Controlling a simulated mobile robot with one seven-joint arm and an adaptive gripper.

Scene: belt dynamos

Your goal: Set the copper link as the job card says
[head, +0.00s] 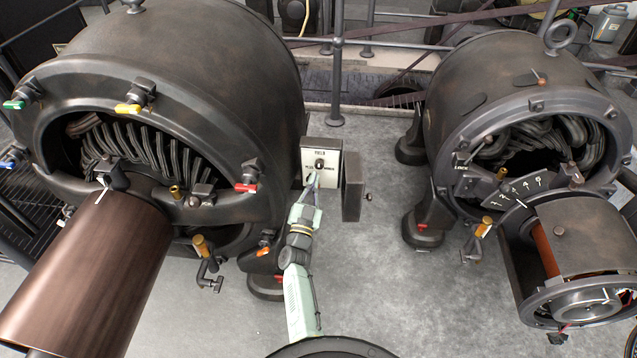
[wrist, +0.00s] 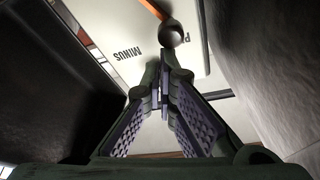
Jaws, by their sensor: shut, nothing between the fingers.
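A white panel (head: 310,153) headed "FIELD" sits in a small box between the two dynamos. In the wrist view the panel (wrist: 190,75) shows upside down, with "MINUS" and part of a word starting with "P". A dark round knob (wrist: 173,33) stands on it, and a thin orange-copper bar (wrist: 152,8), seemingly the copper link, runs from the knob out of the top of the view. My gripper (head: 314,180) is in front of the panel. Its fingers (wrist: 160,82) are shut and empty, just short of the knob in the picture; contact cannot be told. No readable job card shows.
The box's dark door (head: 352,188) stands open on the right, close beside my gripper. The big left dynamo (head: 215,60) with coloured handles is close on the left. The right dynamo (head: 490,75) stands apart. Bare grey floor (head: 375,290) lies between them.

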